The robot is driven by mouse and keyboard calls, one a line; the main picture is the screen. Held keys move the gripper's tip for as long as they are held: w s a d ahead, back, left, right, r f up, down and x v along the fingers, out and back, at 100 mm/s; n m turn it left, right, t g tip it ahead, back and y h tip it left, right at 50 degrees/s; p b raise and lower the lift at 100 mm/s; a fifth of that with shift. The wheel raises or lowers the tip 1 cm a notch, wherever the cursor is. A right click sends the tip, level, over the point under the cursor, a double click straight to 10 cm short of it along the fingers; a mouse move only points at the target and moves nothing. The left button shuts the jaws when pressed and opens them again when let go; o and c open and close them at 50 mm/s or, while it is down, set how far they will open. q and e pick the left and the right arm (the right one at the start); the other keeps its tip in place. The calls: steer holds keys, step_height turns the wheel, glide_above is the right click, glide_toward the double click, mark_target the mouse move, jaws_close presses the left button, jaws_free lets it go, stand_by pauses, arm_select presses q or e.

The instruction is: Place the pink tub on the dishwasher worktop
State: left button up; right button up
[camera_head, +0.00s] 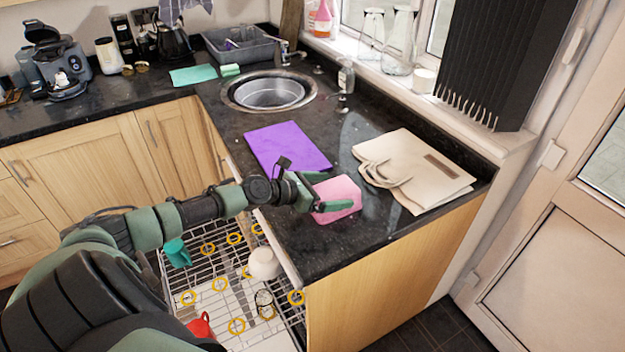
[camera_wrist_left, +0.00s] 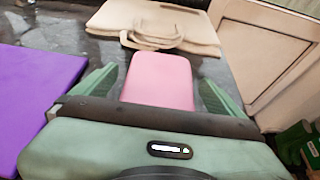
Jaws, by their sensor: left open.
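The pink tub (camera_head: 338,198) rests on the black granite worktop (camera_head: 310,255), above the open dishwasher, close to the worktop's front edge. My left gripper (camera_head: 328,194) reaches over the worktop with its fingers on either side of the tub. In the left wrist view the pink tub (camera_wrist_left: 159,80) stands between the two green fingers (camera_wrist_left: 158,88), with a gap visible at each side. The left gripper is open. Part of the tub's near side is hidden behind the gripper body. My right gripper is not in view.
A purple folder-like item (camera_head: 287,147) lies behind the tub, and a beige bag (camera_head: 412,170) lies to its right. The dishwasher rack (camera_head: 225,275) is pulled out below, holding a white bowl (camera_head: 264,264) and a teal mug (camera_head: 177,252). The sink (camera_head: 270,92) is farther back.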

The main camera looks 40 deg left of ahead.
arm_select(q)
steer(key=v, duration=0.3)
steer(key=b+v, duration=0.1)
steer(key=v, duration=0.3)
steer(key=shift+f, duration=0.25)
steer(key=shift+v, duration=2.1)
steer(key=shift+r, duration=0.15)
